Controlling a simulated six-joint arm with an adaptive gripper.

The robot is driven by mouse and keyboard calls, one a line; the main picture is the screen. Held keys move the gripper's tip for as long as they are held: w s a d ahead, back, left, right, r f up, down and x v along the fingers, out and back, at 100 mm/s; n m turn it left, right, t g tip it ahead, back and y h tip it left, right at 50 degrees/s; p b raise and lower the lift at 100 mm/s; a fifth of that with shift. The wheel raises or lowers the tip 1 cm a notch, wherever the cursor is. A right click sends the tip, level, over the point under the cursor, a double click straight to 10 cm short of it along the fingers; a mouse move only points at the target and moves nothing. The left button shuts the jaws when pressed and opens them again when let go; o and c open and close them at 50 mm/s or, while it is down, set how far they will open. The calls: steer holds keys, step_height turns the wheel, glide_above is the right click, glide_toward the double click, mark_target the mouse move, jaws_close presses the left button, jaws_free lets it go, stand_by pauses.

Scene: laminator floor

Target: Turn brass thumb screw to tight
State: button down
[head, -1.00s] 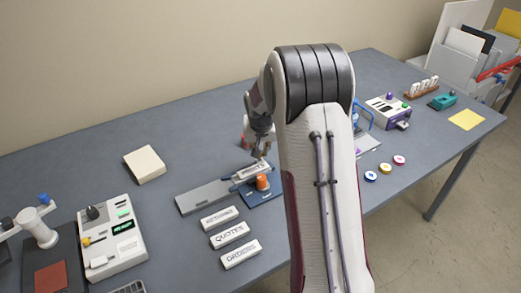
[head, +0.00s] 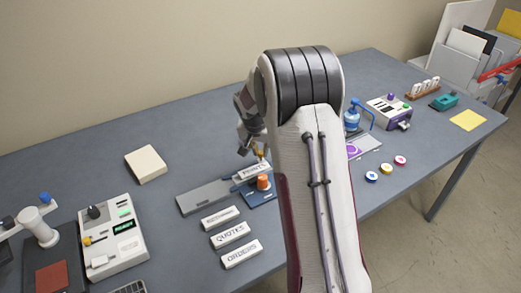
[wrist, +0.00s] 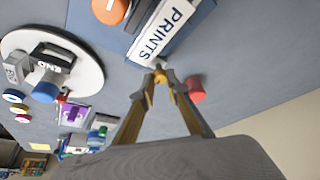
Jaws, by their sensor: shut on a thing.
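The brass thumb screw (wrist: 160,77) is small and sits at the end of the white block labelled PRINTS (wrist: 168,22), mostly covered by my fingertips. My gripper (wrist: 162,74) is shut on it in the wrist view. The PRINTS block also shows in the head view (head: 253,171), held on a blue base (head: 262,200) with an orange knob (head: 263,182). In the head view my gripper (head: 258,153) is at the block's far side, partly behind my arm. The screw's tightness cannot be told.
Three white label blocks, including QUOTES (head: 230,235), lie in front of the grey plate (head: 203,196). A red cylinder (wrist: 197,90) stands close beside my gripper. A round white plate (wrist: 85,55) carries a block marked END. The table's back left is mostly clear.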

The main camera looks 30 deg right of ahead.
steer(key=c, duration=2)
jaws_free()
steer(key=shift+o, duration=0.2)
steer(key=shift+r, duration=0.1)
steer(key=v, duration=1.1)
steer(key=shift+s+r, duration=0.15)
steer(key=shift+r, duration=0.15)
steer(key=shift+a, duration=0.15)
steer(key=shift+n, duration=0.3)
